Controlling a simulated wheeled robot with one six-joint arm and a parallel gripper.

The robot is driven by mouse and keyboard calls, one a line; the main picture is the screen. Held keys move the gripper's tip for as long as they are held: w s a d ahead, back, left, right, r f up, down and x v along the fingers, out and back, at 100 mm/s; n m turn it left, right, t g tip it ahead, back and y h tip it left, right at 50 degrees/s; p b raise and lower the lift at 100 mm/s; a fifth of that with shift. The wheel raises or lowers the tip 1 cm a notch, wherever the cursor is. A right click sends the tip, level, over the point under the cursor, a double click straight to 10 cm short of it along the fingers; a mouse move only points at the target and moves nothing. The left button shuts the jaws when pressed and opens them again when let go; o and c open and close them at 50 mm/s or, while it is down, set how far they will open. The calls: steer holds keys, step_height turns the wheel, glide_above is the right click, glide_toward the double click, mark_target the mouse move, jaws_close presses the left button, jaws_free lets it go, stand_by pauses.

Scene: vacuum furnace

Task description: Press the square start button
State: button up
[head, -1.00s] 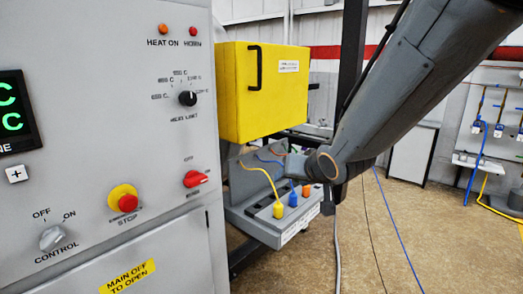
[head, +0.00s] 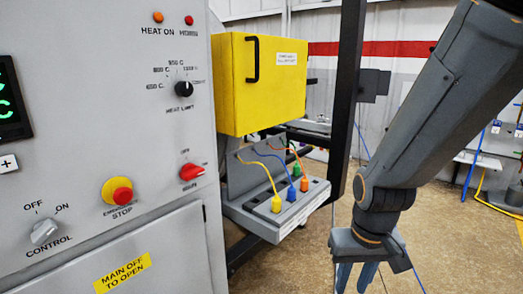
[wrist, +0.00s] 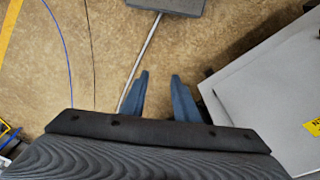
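The grey control panel (head: 110,85) fills the left of the head view. A small white square with a plus sign (head: 8,163) sits at its left edge under the green display; I see no start label on it and cannot tell whether it is the start button. My gripper (head: 367,278) hangs pointing down, well to the right of the panel and apart from it. In the wrist view its two blue fingers (wrist: 160,80) stand apart with nothing between them, above the floor.
The panel carries a red stop button (head: 122,196), a red switch (head: 191,172), a black dial (head: 184,89) and a control knob (head: 44,232). A yellow box (head: 260,85) and a plug box (head: 290,210) stand between panel and arm. Open floor (head: 440,240) lies right.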

jaws_close()
stand_by(1.4)
